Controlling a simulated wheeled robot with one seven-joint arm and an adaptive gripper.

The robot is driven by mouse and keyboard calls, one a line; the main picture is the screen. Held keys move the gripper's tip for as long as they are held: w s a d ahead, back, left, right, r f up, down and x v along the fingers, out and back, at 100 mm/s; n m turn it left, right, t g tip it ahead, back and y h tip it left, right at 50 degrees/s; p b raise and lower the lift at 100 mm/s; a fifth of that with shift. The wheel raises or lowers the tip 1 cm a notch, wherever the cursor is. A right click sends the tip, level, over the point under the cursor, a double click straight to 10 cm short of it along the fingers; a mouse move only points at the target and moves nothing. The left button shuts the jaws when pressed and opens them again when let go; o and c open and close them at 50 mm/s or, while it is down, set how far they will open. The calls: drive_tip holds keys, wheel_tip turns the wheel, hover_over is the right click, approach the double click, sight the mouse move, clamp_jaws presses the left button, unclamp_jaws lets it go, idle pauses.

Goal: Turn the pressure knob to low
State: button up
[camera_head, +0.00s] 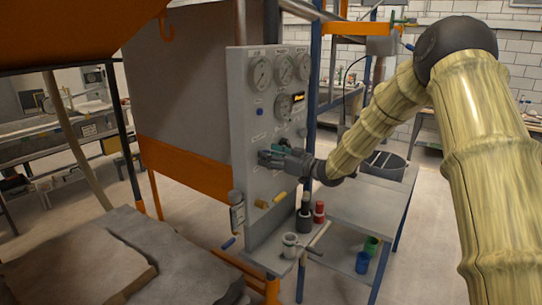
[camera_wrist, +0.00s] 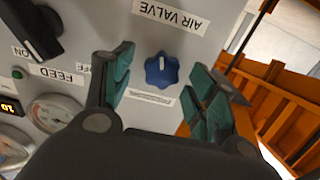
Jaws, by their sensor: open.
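A blue lobed knob (camera_wrist: 162,70) with a pale pointer mark sits on the grey control panel (camera_head: 238,80). In the wrist view it lies between and beyond my spread fingertips, with no visible contact. The small label beside it is too blurred to read, so I cannot tell whether it is the pressure knob. The picture is upside down, and the pointer mark is toward its top. My gripper (camera_wrist: 165,85) is open and empty, facing the panel. In the head view my gripper (camera_head: 272,157) is at the panel's middle, hiding the surface behind it.
An AIR VALVE label (camera_wrist: 171,15) and a black switch (camera_wrist: 37,35) near a FEED label are close by. Several gauges (camera_head: 284,68) are higher on the panel. Yellow handles (camera_head: 270,201) stick out below. Bottles (camera_head: 304,219) stand on the bench beneath. Orange framework (camera_wrist: 270,105) stands beside the panel.

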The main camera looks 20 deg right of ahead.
drive_tip(key=c, duration=1)
drive_tip(key=shift+b, duration=0.3)
